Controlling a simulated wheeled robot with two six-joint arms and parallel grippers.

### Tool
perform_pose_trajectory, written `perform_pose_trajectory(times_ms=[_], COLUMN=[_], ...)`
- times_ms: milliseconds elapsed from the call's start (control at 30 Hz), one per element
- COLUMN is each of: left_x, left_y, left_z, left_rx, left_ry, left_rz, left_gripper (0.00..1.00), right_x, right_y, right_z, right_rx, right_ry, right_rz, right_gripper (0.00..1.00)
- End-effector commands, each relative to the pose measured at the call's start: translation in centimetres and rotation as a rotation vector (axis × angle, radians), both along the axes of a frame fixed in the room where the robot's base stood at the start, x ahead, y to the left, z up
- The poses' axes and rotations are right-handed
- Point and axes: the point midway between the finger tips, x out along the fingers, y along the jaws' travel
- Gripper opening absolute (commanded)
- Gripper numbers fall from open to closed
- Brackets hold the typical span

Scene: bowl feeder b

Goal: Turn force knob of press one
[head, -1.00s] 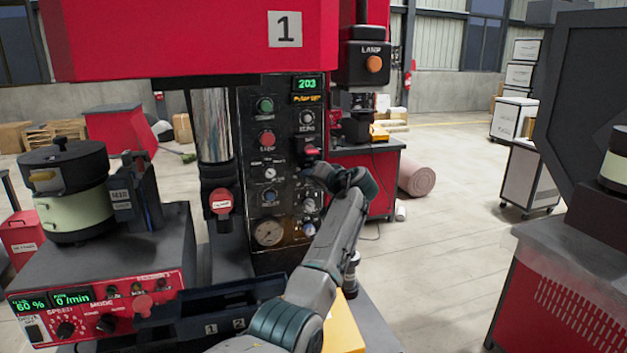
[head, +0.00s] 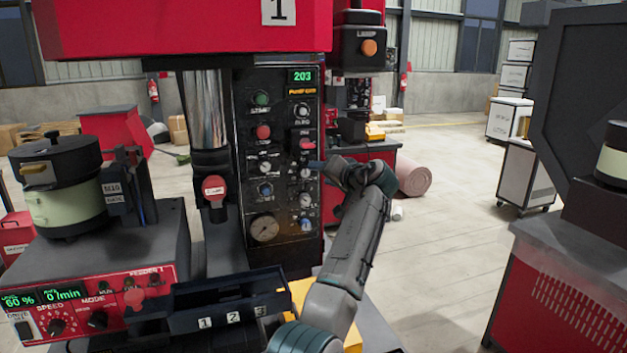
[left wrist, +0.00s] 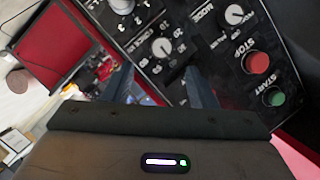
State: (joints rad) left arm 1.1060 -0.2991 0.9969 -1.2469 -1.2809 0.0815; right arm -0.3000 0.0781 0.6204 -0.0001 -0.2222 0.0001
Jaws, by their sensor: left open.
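Press one shows in the head view with a black control panel (head: 283,215) on its front and a red upper housing (head: 180,35) marked 1. The force knob (left wrist: 163,47) is a round knob with a pale pointer and a number scale, at the upper middle of the left wrist view. In the head view the gripper (head: 319,166) is at the panel's right edge.
Close to the force knob are the red stop button (left wrist: 256,62), green start button (left wrist: 273,96) and mode knob (left wrist: 236,14). A dark numbered tray (head: 230,300) lies below the panel. A feeder with a bowl (head: 65,200) stands left. Open floor is to the right.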

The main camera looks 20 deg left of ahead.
Motion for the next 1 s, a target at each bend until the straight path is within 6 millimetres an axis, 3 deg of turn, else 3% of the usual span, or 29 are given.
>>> perform_pose_trajectory(times_ms=[233,667,1000], left_x=[-2.2,-2.6,-2.6], left_y=[-2.7,-3.1,-3.1], left_z=[0.6,1.1,6.6], left_rx=[-0.001,0.000,0.000], left_ry=[0.000,0.001,0.001], left_rz=[-0.001,0.000,0.001], left_gripper=[0.52,0.52,0.52], right_x=[0.5,1.0,0.0], right_y=[-0.3,-0.3,-0.3], right_z=[-1.3,-1.0,4.2], right_rx=[-0.003,-0.004,-0.003], right_ry=[-0.003,-0.012,0.003], right_rz=[0.001,0.002,0.001], right_gripper=[0.00,0.00,0.00])
